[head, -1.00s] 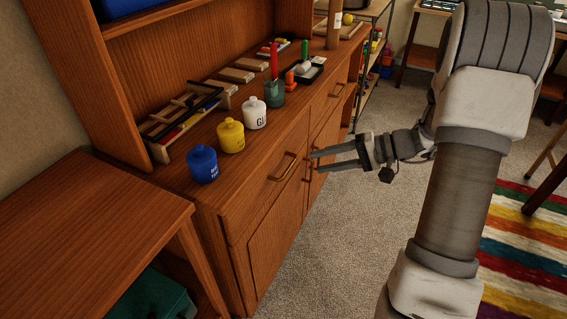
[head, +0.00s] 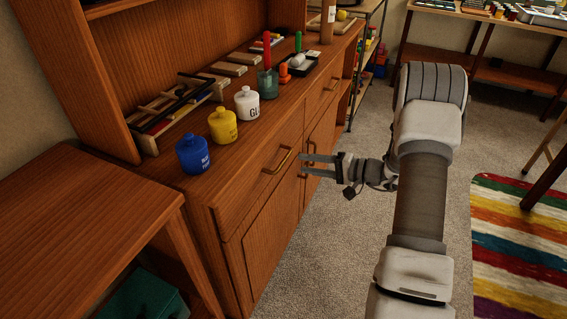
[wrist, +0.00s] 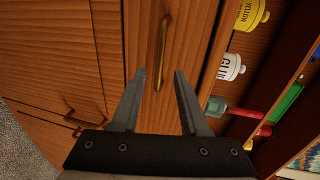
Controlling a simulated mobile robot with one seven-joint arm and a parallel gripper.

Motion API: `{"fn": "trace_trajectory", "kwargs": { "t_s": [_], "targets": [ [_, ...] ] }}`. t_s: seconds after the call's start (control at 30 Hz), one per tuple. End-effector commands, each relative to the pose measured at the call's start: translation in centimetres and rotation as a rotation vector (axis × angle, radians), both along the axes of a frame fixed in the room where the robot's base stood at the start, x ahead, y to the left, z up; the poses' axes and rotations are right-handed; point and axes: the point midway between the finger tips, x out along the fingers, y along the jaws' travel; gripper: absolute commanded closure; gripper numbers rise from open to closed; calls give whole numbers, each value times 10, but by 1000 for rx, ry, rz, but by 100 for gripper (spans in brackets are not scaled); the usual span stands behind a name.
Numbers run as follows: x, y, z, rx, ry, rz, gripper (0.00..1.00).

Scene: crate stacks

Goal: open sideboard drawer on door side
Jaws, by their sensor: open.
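The wooden sideboard (head: 232,205) has two top drawers, both shut. The near drawer (head: 250,178) has a brass bar handle (head: 277,160). The far drawer (head: 318,92) has a similar handle (head: 332,83). No room door shows, so I cannot tell which drawer is on its side. My gripper (head: 302,166) is open and empty, just right of the near drawer's handle in the head view. In the wrist view the handle (wrist: 162,50) lies ahead, lined up between the two spread fingers (wrist: 160,75). I see no contact.
On the sideboard top stand a blue jar (head: 193,154), a yellow jar (head: 222,126), a white jar (head: 247,103) and a green cup (head: 267,83). Cupboard handles sit below the drawers. A wooden table (head: 85,235) stands near left. Carpet (head: 300,270) in front is clear.

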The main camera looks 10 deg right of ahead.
Motion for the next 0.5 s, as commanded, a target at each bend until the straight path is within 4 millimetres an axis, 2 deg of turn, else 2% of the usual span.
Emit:
{"fn": "trace_trajectory", "kwargs": {
  "t_s": [0.1,0.23,0.5],
  "targets": [
    [15,23,-7,0,0,4,55],
    [29,41,-12,-1,-1,4,55],
    [45,62,-16,0,0,1,55]
  ]
}}
